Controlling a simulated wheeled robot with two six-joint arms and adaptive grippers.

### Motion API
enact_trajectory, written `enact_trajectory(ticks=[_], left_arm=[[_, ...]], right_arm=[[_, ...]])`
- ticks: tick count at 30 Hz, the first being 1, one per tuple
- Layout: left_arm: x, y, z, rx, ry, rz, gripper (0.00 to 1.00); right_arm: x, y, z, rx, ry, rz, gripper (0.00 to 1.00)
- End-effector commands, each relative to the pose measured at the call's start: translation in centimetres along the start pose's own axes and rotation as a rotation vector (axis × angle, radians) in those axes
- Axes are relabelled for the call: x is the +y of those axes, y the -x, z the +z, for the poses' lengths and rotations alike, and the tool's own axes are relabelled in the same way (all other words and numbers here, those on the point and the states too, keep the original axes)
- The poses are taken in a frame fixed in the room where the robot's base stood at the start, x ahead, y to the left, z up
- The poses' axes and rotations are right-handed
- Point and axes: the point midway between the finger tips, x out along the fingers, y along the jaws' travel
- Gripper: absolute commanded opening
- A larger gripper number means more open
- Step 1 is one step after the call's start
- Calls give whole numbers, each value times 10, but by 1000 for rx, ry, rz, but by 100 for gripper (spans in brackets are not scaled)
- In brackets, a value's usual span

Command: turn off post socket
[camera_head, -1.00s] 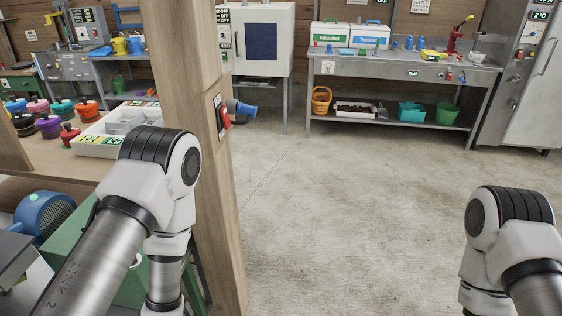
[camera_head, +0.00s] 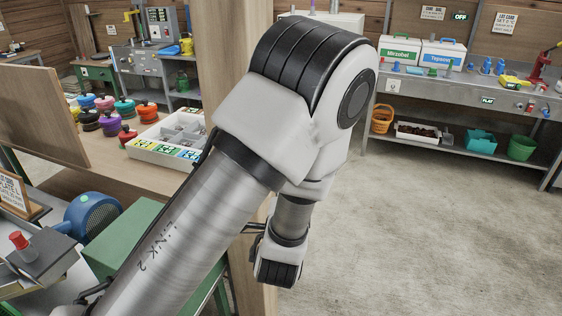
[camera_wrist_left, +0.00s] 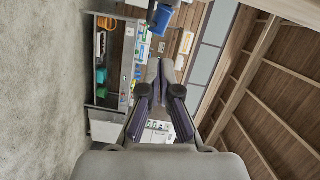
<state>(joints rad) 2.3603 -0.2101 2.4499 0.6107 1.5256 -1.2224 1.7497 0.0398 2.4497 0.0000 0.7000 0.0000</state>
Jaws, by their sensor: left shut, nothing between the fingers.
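The wooden post (camera_head: 228,55) stands near the middle of the head view, largely covered by my left arm. The post socket and its red switch are hidden behind that arm in the head view. In the left wrist view a blue part (camera_wrist_left: 160,18), which looks like the socket's plug, shows at the top edge, beyond the fingertips and apart from them. The red switch cannot be made out there. My left gripper (camera_wrist_left: 162,68) is shut and empty in the left wrist view, pointing toward the blue part. My right gripper is not in view.
A wooden table with a white divided tray (camera_head: 165,152) and several colored lidded pots (camera_head: 125,107) lies left of the post. A blue motor-like machine (camera_head: 93,217) is below it. A metal workbench (camera_head: 470,95) stands at the back right. The floor (camera_head: 420,240) on the right is clear.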

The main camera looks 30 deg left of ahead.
Motion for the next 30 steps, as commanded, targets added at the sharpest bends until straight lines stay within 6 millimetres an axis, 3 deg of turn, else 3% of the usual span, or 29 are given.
enact_trajectory(ticks=[5,16,22,30], left_arm=[[-2,-19,0,-4,6,2,0],[-4,-99,0,-3,3,0,0],[-2,-106,32,-5,2,4,0],[1,-108,40,0,0,1,0]], right_arm=[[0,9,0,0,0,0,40],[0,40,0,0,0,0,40],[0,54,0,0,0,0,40],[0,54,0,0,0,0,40]])
